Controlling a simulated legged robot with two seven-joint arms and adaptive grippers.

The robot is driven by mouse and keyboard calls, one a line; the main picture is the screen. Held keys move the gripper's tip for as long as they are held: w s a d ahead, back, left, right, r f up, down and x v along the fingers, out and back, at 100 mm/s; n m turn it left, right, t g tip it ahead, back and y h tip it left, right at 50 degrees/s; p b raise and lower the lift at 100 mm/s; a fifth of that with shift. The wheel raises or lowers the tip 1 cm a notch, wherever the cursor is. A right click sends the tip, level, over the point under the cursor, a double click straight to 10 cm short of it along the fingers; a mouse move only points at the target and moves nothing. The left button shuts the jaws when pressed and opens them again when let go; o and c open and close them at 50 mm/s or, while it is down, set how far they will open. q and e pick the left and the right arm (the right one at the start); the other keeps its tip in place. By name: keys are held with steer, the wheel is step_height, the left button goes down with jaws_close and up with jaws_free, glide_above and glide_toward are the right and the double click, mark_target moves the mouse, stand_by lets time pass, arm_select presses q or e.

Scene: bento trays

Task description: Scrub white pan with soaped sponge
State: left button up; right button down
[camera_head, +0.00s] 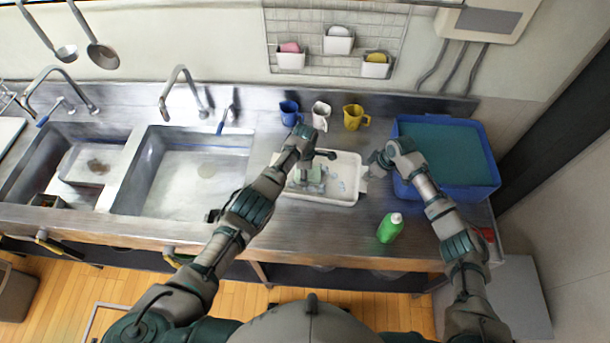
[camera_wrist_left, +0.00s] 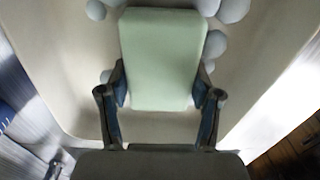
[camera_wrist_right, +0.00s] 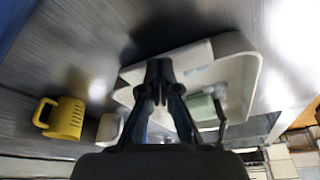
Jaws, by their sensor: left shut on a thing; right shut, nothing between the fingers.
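The white pan (camera_head: 338,199) lies on the steel counter, with pale suds spots inside. My left gripper (camera_head: 308,172) is over the left half of the pan. It is shut on a pale green sponge (camera_wrist_left: 163,58), which is inside the pan with round grey-white suds around it. The sponge also shows in the right wrist view (camera_wrist_right: 203,107). The pan floor (camera_wrist_left: 70,50) fills much of the left wrist view. My right gripper (camera_head: 376,166) is shut and empty at the pan's right edge. I cannot tell if it touches the rim.
Blue (camera_head: 290,112), white (camera_head: 321,115) and yellow (camera_head: 355,117) mugs stand behind the pan. A blue bin (camera_head: 447,155) is at the right. Two sinks (camera_head: 185,165) are at the left. Front counter left of the bottle is clear.

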arm_select(q)
steer(key=shift+w+a+r, duration=0.15)
steer(key=shift+a, duration=1.7)
arm_select(e)
steer(key=shift+d, duration=0.1)
arm_select(q)
steer(key=shift+r, duration=3.05)
steer(key=shift+r, duration=0.15)
arm_select(e)
steer(key=shift+r, duration=0.1)
